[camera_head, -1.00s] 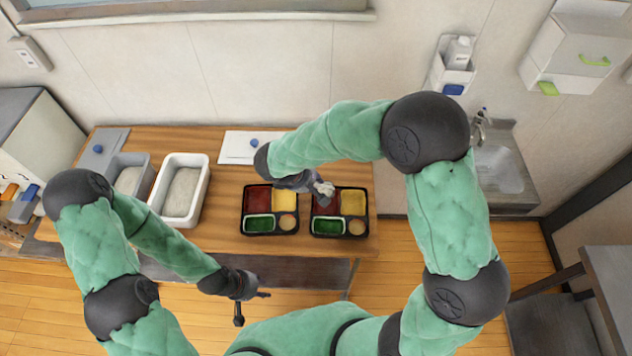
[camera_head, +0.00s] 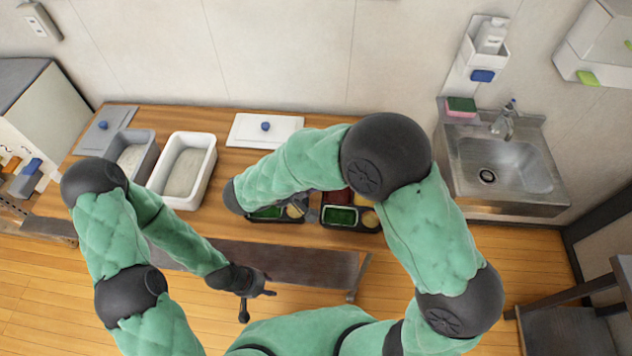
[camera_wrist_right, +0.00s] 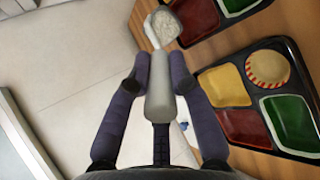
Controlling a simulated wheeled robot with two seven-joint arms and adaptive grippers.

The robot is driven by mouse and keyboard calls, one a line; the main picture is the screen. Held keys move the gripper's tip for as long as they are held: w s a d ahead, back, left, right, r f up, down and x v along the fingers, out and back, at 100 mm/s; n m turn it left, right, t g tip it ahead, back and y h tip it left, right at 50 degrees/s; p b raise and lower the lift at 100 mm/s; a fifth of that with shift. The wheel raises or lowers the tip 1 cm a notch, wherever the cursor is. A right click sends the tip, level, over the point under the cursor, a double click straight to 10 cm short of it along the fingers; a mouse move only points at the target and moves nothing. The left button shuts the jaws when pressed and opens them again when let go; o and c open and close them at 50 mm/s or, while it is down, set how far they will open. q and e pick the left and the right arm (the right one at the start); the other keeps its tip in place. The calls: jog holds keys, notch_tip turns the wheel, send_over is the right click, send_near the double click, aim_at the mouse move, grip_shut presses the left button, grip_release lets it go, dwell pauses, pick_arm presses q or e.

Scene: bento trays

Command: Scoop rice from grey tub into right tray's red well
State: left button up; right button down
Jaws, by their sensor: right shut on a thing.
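The grey tub (camera_head: 149,163) at the left of the table holds rice (camera_head: 131,158). My right gripper (camera_wrist_right: 158,68) is shut on the handle of a scoop (camera_wrist_right: 158,98), whose head holds white rice (camera_wrist_right: 166,26). In the right wrist view, the scoop head shows just left of the right tray's red well (camera_wrist_right: 197,17); its height above the table I cannot tell. My left gripper (camera_head: 258,300) is open and empty in front of the table.
The left tray (camera_head: 277,219) stands beside the right one, its back wells hidden in the head view. A white tub (camera_head: 207,168) stands right of the grey one. A white lid (camera_head: 243,128) lies at the back. A sink (camera_head: 505,165) is at the right.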

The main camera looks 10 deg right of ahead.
jog(key=shift+s+a+f+t+h+b, duration=0.3)
jog(key=shift+f+h+b, duration=0.35)
jog(key=shift+b, duration=0.5)
jog(key=shift+s+a+f+t+h+b, duration=0.1)
jog(key=shift+a+f+t+h+b, duration=0.25)
jog(key=shift+f+h+b, duration=0.6)
jog(key=shift+s+a+f+t+h+b, duration=0.2)
jog(key=shift+a+f+t+b, duration=0.25)
jog(key=shift+b, duration=0.95)
jog(key=shift+d, duration=0.1)
jog(key=shift+r+p, duration=1.75)
jog(key=shift+r, duration=0.7)
